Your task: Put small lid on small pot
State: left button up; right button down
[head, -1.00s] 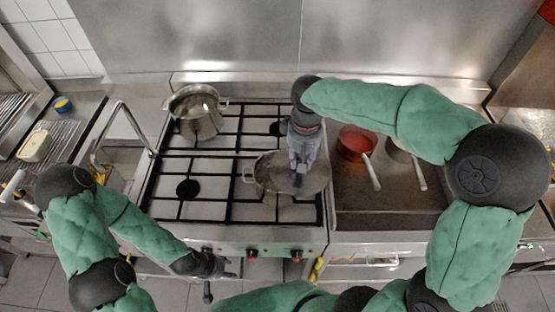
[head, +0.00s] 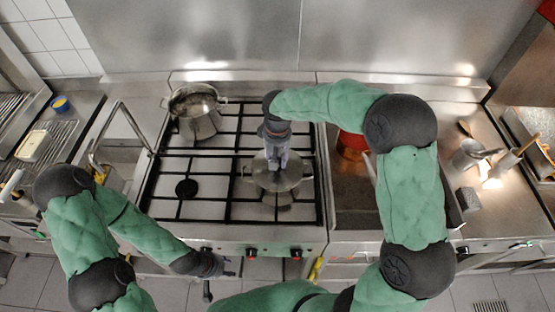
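The small pot (head: 246,174) sits on the front right part of the hob, with a side handle showing at its left. The small lid (head: 288,182), a round metal disc, is over the pot and hides most of it. I cannot tell whether it rests on the rim or hangs just above. My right gripper (head: 277,168) points down from above, with its fingers at the middle of the lid, where they appear shut on its knob. My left gripper (head: 229,267) is low in front of the stove, empty, with its fingertips apart.
A larger metal pot (head: 199,122) stands at the hob's back left. A red pan (head: 351,145) is on the plate to the right, partly behind my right arm. Utensil containers (head: 468,155) stand on the right counter. The hob's front left grate (head: 187,188) is clear.

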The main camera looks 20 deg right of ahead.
jog(key=shift+f, duration=0.3)
jog(key=shift+f, duration=0.2)
jog(key=c, duration=0.9)
grip_release()
jog(key=shift+r, duration=0.15)
notch_tip(320, 180, up, 12)
jog(key=shift+r+p, duration=0.1)
jog(key=shift+p, duration=0.35)
